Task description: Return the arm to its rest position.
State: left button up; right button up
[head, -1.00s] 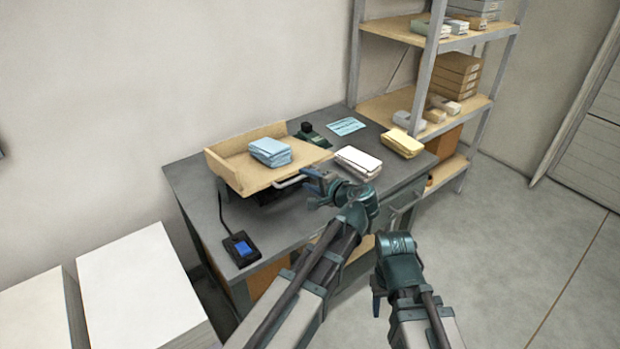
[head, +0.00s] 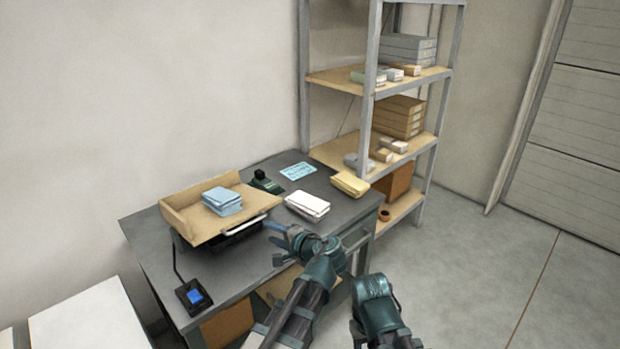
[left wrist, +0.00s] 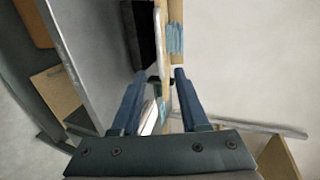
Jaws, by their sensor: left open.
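My left arm (head: 300,305) reaches in from the bottom of the head view toward the desk. My left gripper (head: 273,233) is open and empty near the front edge of the desk, just right of the wooden tray's handle. In the left wrist view its two blue fingers (left wrist: 155,98) stand apart with nothing held between them. My right arm (head: 378,310) is folded low in front of the desk; its fingertips are hidden, so its jaws cannot be judged.
A shelf rack (head: 440,75) stands behind. Floor at right is clear.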

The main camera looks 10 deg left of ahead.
pick_arm(q)
jog(key=s+d+f+n+g+h+p, duration=0.1)
jog(key=s+d+f+g+h+p, duration=0.1)
jog(key=s+d+f+g+h, duration=0.2)
jog(key=s+d+f+n+g+h+p, duration=0.2)
jog(key=s+d, duration=0.9)
jog(key=s, duration=0.6)
notch_tip(320, 180, down, 3)
jog(key=g+h+p, duration=0.1)
jog(key=g+h, duration=0.1)
jog(key=h, duration=0.2)
jog(key=shift+s+d+f+n+g, duration=0.2)
jog(key=shift+n+g, duration=0.1)
jog(key=shift+g, duration=0.1)
